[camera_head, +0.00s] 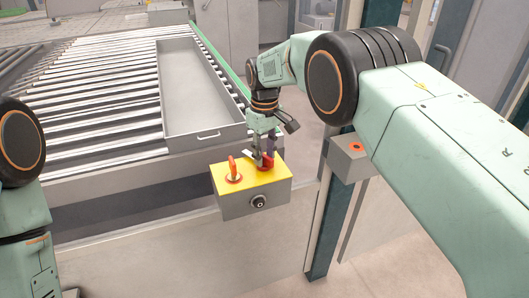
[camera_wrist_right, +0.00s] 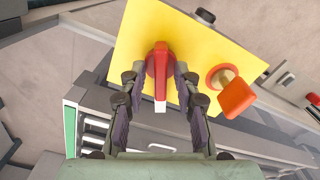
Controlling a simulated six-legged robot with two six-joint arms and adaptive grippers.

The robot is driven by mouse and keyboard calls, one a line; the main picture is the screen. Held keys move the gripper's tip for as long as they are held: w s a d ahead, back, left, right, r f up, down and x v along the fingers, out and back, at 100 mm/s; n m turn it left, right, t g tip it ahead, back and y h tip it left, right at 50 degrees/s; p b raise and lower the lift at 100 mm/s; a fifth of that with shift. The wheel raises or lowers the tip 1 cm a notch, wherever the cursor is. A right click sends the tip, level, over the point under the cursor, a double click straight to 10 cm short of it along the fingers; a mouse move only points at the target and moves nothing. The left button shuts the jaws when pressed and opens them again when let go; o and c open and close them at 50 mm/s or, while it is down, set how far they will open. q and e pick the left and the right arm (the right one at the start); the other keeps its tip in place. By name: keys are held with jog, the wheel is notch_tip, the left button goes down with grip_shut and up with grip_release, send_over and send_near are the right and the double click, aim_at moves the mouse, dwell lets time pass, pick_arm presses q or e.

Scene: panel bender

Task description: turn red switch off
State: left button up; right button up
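The red switch (camera_head: 267,162) is on the yellow top of a small grey control box (camera_head: 238,204), right of an orange switch (camera_head: 232,174). In the right wrist view the red switch (camera_wrist_right: 160,64) has a round base and a long handle with a white tip, pointing down the picture. My right gripper (camera_head: 262,155) is at the red switch from above. In the wrist view its fingers (camera_wrist_right: 159,78) are apart, one on each side of the handle, with gaps visible; firm contact does not show. My left gripper is out of view; only part of the left arm shows.
The orange switch (camera_wrist_right: 236,97) stands close beside the right finger in the wrist view. A black round knob (camera_head: 259,201) is on the box's front. A roller conveyor (camera_head: 90,105) with a grey tray (camera_head: 190,132) lies behind. A dark post (camera_head: 327,225) stands to the right.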

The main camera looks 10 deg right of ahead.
aim_at(264, 155)
dwell(0.3)
notch_tip(264, 155, up, 12)
dwell(0.5)
